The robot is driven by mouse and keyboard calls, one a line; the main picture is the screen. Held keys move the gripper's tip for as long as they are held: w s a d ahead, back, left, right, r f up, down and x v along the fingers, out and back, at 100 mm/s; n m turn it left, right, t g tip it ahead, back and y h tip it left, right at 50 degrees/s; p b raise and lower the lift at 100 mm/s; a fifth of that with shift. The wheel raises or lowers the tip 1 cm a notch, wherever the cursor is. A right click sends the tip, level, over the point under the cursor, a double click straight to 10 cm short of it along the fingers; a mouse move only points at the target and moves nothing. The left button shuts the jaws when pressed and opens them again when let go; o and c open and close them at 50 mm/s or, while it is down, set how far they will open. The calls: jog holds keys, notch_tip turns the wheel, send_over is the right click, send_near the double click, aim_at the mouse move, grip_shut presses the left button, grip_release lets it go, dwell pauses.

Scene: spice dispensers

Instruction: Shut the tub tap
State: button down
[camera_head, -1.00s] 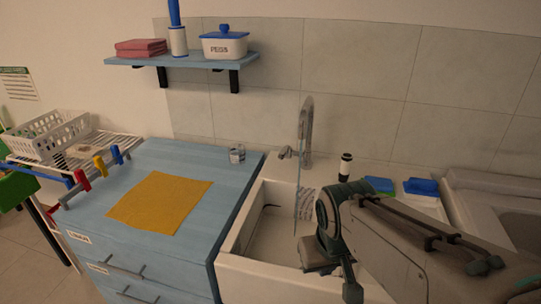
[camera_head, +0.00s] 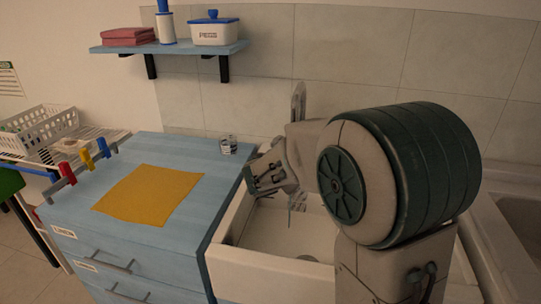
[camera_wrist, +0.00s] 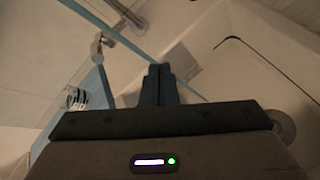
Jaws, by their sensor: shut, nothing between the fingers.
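The chrome tub tap (camera_head: 299,97) stands at the back of the white tub (camera_head: 285,235). In the head view only the top of its curved spout shows; my arm hides its base and handle. A thin stream of water (camera_head: 291,200) shows below my gripper, so the tap appears to be running. My gripper (camera_head: 262,176) is over the tub's back left corner, in front of the tap. In the wrist view my gripper (camera_wrist: 158,70) is shut and empty. A small chrome part (camera_wrist: 97,45), probably the tap's handle, lies ahead and left of the fingertips, apart from them.
A blue cabinet (camera_head: 180,153) with a yellow cloth (camera_head: 148,193) stands left of the tub. A small tin (camera_head: 228,145) sits near its back right corner, close to my gripper. A blue wall shelf (camera_head: 170,49) hangs above. The tub's front is clear.

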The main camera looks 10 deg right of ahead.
aim_at(276, 140)
jog(key=w+a+f+n+t+y, duration=0.2)
jog(key=w+a+f+n, duration=0.1)
jog(key=w+a+n, duration=0.3)
jog(key=shift+a+f+n+b, duration=0.15)
jog(key=shift+n+b, duration=0.25)
jog(key=shift+n, duration=0.1)
jog(key=shift+w, duration=0.15)
jog(key=w+d+p, duration=0.3)
jog(key=w, duration=0.5)
jog(key=shift+w+d, duration=0.3)
jog(key=shift+d, duration=0.1)
